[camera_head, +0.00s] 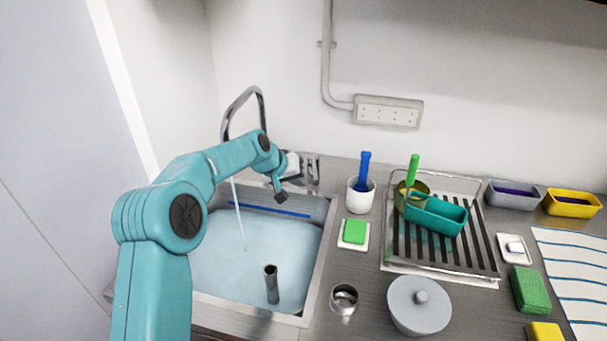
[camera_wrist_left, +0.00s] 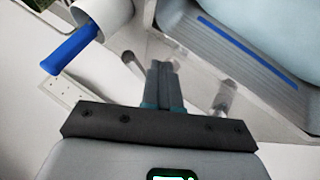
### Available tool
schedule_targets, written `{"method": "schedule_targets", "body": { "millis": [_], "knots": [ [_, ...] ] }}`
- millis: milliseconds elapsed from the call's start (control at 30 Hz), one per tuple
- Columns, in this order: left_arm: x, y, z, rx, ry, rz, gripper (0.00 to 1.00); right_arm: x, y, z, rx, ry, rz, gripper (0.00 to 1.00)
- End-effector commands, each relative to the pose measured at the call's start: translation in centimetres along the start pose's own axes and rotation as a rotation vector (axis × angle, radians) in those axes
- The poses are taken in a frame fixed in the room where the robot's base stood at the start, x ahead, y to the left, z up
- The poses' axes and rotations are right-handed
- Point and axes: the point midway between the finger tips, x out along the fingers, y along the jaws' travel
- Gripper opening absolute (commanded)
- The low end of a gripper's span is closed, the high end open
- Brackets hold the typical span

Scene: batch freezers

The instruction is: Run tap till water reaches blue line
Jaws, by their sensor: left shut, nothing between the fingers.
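The tap (camera_head: 243,98) arches over the sink (camera_head: 318,240) at the back left. A thin stream of water (camera_head: 239,215) falls from it into the pale blue water (camera_head: 215,255) in the sink. The blue line (camera_head: 267,210) runs along the sink's back wall, just above the water surface. It also shows in the left wrist view (camera_wrist_left: 248,52). My left gripper (camera_head: 302,167) is beside the metal tap fittings behind the sink, partly hidden by its own wrist. In the left wrist view its fingers (camera_wrist_left: 163,78) are shut and empty. My right gripper is not in view.
A grey standpipe (camera_head: 271,285) stands in the water. Right of the sink are a white cup (camera_head: 360,196) with a blue-handled brush, a green sponge on a dish (camera_head: 344,244), a metal ring (camera_head: 343,298), a lidded pot (camera_head: 418,312) and a dish rack (camera_head: 480,262).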

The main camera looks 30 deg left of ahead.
Motion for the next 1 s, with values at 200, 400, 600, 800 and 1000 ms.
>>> {"method": "schedule_targets", "body": {
  "millis": [200,400,600,800,1000],
  "knots": [
    [0.5,1.3,-0.1,0.0,-0.001,-0.001,0.0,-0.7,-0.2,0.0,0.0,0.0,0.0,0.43],
    [0.5,1.4,-0.1,0.0,-0.001,-0.001,0.0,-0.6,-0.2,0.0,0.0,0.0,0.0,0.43],
    [0.9,2.1,0.1,0.002,-0.003,0.001,0.0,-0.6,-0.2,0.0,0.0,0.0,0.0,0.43],
    [2.5,5.6,0.3,0.004,-0.003,0.002,0.0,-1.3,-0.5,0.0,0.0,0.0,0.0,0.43],
    [3.3,6.7,0.3,0.0,-0.001,0.0,0.0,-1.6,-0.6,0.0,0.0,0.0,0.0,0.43]
  ]
}}
